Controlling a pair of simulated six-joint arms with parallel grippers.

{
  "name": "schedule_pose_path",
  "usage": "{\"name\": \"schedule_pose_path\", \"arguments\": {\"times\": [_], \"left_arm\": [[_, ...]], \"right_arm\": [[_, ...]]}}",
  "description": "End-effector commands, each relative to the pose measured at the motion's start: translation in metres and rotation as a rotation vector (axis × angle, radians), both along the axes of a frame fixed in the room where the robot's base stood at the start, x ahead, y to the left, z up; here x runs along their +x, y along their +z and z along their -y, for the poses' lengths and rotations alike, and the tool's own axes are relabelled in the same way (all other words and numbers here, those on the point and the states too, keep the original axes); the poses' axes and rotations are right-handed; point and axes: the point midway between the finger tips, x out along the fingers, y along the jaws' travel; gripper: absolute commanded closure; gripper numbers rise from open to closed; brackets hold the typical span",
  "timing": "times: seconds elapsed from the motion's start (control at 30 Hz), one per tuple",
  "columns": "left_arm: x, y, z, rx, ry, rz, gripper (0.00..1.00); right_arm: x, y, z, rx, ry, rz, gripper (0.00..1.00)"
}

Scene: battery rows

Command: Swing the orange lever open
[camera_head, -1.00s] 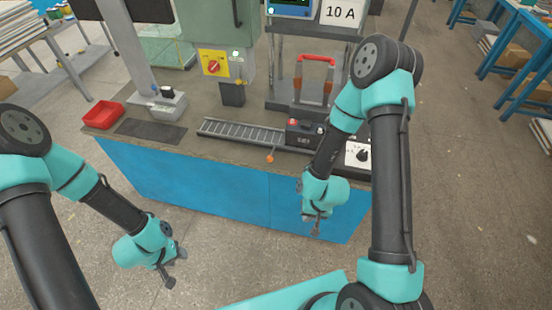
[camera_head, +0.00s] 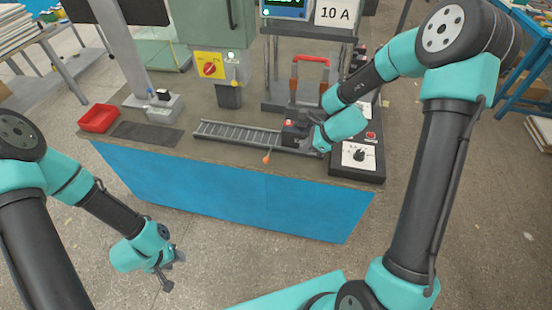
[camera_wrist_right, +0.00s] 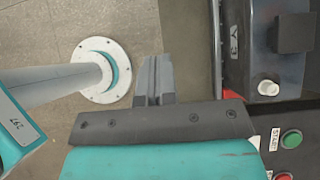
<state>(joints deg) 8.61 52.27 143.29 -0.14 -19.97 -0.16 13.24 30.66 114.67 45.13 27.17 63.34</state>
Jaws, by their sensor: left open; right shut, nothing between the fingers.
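The orange lever (camera_head: 266,157) shows as a small orange knob at the front edge of the bench, below the roller track (camera_head: 238,136). My right gripper (camera_head: 306,146) is over the bench to the right of the lever, beside the black battery (camera_head: 294,131), and apart from the lever. Its fingers are small and partly hidden in the head view. In the right wrist view the gripper (camera_wrist_right: 154,80) is shut and empty; the lever is not recognisable there. My left gripper (camera_head: 172,268) is open and empty, low in front of the bench, far from the lever.
A control box with a dial (camera_head: 359,156) stands right of my right gripper. A press frame with a red handle (camera_head: 312,60) stands behind the battery. A red tray (camera_head: 98,118) is at the left. A green button (camera_wrist_right: 291,139) shows in the wrist view.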

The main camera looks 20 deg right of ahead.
Motion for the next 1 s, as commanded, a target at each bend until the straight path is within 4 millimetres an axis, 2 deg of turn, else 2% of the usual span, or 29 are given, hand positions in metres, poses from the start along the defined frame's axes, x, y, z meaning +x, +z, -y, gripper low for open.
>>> {"name": "schedule_pose_path", "arguments": {"times": [0.47, 1.0], "left_arm": [[0.0, 0.0, 0.0, 0.0, 0.0, 0.0, 0.55], [0.0, 0.0, 0.0, 0.0, 0.0, 0.0, 0.55]], "right_arm": [[0.003, -0.008, -0.005, -0.002, 0.003, 0.0, 1.0], [0.026, -0.068, -0.048, -0.003, 0.005, -0.001, 1.0]]}}
